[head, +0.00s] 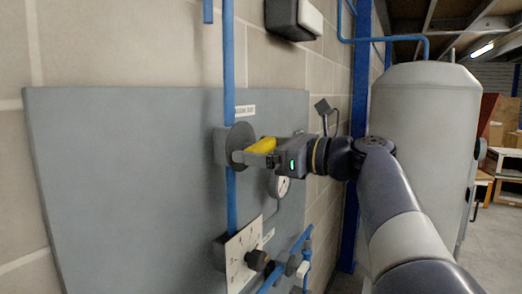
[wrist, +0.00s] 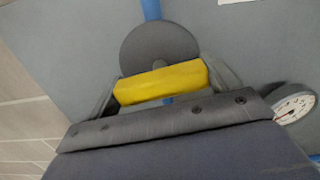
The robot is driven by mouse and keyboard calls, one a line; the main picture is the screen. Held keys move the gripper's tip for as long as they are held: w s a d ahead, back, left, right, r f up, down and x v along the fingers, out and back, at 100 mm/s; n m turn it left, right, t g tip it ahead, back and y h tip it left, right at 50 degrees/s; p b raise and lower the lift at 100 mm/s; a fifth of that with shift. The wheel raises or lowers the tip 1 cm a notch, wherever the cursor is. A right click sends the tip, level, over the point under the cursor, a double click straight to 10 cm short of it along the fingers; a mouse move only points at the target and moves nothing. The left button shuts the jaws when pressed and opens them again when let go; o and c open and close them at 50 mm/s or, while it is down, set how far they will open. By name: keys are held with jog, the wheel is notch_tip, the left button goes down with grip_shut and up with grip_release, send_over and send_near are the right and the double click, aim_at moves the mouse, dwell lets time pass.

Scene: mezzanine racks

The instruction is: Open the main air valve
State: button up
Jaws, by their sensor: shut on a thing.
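The main air valve has a round dark grey body (head: 236,143) on a vertical blue pipe (head: 229,70), fixed to a grey wall panel. Its yellow handle (head: 262,145) sticks out toward my gripper (head: 254,156). In the wrist view the valve body (wrist: 158,45) is just beyond the yellow handle (wrist: 161,83), which lies crosswise, slightly tilted. My gripper (wrist: 172,88) is shut on the yellow handle, one finger at each end of it. The handle's stem is largely hidden.
A round gauge (head: 283,186) sits just below my gripper; it also shows in the wrist view (wrist: 294,107). A white plate with a dark knob (head: 257,260) and blue piping are lower down. A large grey tank (head: 420,125) stands to the right.

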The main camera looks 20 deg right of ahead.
jog(key=n+b, duration=0.1)
jog(key=n, duration=0.3)
jog(key=shift+f, duration=0.1)
jog(key=n+b, duration=0.1)
jog(key=n, duration=0.3)
jog(key=shift+b, duration=0.3)
jog(key=n+b, duration=0.2)
jog(key=n, duration=0.3)
jog(key=shift+n+b, duration=0.9)
jog(key=shift+n, duration=0.8)
jog(key=o, duration=0.9)
jog(key=shift+c, duration=0.2)
jog(key=shift+s+d, duration=0.1)
